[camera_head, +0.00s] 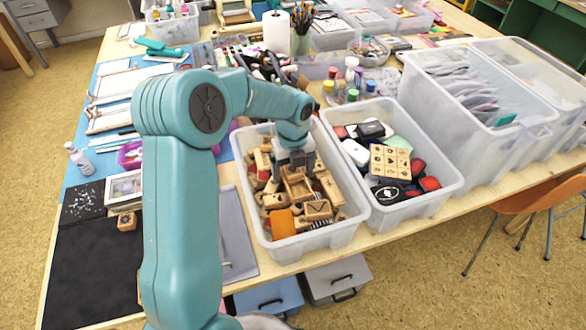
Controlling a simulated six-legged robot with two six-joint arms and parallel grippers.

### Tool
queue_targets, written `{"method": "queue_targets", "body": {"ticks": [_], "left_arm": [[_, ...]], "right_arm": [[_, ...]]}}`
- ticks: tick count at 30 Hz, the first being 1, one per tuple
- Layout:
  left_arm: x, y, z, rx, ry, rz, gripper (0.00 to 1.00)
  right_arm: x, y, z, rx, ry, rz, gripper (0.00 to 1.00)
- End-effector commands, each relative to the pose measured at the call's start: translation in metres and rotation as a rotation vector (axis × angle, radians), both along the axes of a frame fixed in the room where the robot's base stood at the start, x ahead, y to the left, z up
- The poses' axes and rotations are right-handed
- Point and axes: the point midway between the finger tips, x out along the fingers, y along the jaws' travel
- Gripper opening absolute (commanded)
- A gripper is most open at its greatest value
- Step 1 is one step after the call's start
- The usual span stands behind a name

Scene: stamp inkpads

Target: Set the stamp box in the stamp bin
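The stamp bin (265,229) is a clear plastic bin at the table's front edge, filled with wooden stamps and small wooden pieces. My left gripper (295,160) points down inside it, over the heap. An open-topped wooden box (298,187) lies just below the gripper; I cannot tell whether the fingers touch it, and the fingertips are hard to make out. A light wooden box with dark printed marks (390,162), which looks like the stamp box, lies on top of inkpads in the clear bin (425,208) to the right. My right gripper is not in view.
A larger clear bin of packets (430,105) stands further right. Paint jars (353,95) and a paper roll (276,35) stand behind the bins. A black mat (85,275) lies at the front left. An orange chair (540,195) stands off the table's right front.

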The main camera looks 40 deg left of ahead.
Motion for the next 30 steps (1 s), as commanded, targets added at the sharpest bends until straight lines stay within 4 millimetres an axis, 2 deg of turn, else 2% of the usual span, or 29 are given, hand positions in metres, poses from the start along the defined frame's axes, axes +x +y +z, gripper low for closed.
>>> {"method": "queue_targets", "body": {"ticks": [8,11,21,25,30], "left_arm": [[0.000,0.000,0.008,0.001,-0.002,0.000,0.86],[0.001,0.001,0.024,0.003,-0.005,0.000,0.86],[0.001,0.000,0.100,0.001,-0.004,0.000,0.86],[0.001,0.000,0.117,0.000,-0.002,0.000,0.86],[0.000,0.000,0.124,-0.001,0.000,0.000,0.86]], "right_arm": [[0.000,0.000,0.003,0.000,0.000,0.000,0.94],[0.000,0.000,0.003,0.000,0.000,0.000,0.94],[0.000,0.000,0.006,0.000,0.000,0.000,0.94],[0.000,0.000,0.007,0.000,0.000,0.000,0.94],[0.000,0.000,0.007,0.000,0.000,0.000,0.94]]}}
